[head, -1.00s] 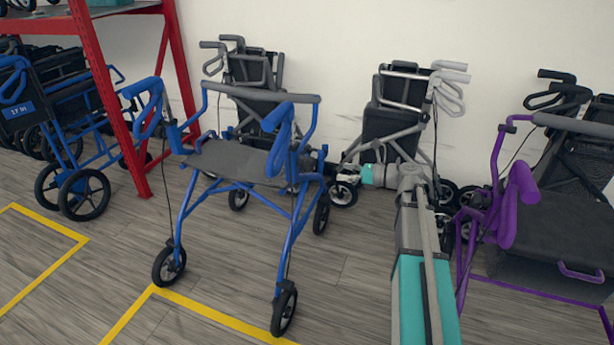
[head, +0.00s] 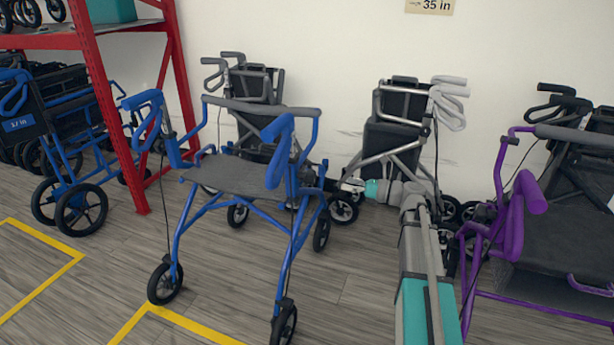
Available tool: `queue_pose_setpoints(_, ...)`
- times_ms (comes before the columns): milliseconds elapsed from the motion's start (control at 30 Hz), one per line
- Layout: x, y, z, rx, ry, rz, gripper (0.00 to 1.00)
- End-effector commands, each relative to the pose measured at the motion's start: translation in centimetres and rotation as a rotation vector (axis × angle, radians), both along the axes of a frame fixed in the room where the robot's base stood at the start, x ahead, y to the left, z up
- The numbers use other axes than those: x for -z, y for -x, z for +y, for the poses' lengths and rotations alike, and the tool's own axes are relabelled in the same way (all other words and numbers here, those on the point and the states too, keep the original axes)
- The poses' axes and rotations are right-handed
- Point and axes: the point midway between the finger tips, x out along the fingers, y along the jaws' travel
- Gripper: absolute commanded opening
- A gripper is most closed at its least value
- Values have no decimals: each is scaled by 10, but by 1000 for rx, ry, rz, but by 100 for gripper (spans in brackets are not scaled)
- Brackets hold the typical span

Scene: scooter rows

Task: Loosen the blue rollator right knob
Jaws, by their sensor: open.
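The blue rollator (head: 290,230) stands upright on the wood floor, left of centre, with a dark seat and a grey back strap. Its right handle (head: 279,150) rises at the right side of the frame. My gripper (head: 328,184) is at the end of my grey and teal arm, beside the right side of the blue frame. It is open, small and dark in this view, and partly lost against the frame and wheels behind. I cannot tell if it touches the frame. The right knob is too small or hidden to make out.
A purple rollator (head: 513,215) stands close on the right. Folded grey-and-black rollators (head: 398,135) lean near the back wall. A red rack (head: 108,110) and a folded blue rollator (head: 85,143) are on the left. Bare floor with yellow lines (head: 45,285) lies at the front left.

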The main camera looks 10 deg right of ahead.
Motion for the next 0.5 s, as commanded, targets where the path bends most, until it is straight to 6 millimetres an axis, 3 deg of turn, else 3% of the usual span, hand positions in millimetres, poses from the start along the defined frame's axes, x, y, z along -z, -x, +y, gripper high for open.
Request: queue_pose_setpoints(500,0,-34,57,-2,0,0,97)
